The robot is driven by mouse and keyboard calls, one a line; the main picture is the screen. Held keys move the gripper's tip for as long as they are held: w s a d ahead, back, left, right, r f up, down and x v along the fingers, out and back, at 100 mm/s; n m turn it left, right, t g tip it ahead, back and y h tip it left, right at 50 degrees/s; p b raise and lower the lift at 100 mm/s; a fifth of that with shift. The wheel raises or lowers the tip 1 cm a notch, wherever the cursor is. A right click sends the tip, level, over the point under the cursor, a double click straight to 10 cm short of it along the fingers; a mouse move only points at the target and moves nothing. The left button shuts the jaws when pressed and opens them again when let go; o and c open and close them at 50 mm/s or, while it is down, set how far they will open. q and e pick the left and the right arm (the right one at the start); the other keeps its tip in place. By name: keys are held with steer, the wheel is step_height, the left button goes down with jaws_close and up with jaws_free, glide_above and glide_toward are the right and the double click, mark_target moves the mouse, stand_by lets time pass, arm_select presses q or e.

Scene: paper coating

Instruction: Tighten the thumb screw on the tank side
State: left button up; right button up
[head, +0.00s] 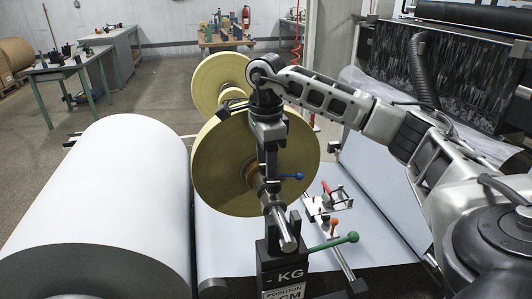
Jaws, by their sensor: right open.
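My right arm comes in from the right and bends down at the wrist. My right gripper (268,168) points down in front of the large tan roll, close to the roll's shaft (281,228) and a blue-tipped lever (289,176). It is open, though its fingertips are hard to make out against the dark parts. I cannot tell whether it touches anything. I cannot pick out the thumb screw or a tank for certain. My left gripper is not in view.
A tan roll (218,165) and a big white paper roll (110,200) fill the middle and left. A black hose (420,70) hangs at right. Open floor lies behind.

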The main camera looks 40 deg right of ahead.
step_height(320, 180, up, 5)
steer(key=shift+r, duration=0.1)
arm_select(q)
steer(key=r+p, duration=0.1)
steer(key=p, duration=0.1)
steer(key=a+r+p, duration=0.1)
steer(key=p, duration=0.1)
arm_select(e)
step_height(320, 180, up, 11)
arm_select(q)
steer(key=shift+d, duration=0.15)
arm_select(e)
steer(key=shift+a+f, duration=0.1)
steer(key=shift+f, duration=0.1)
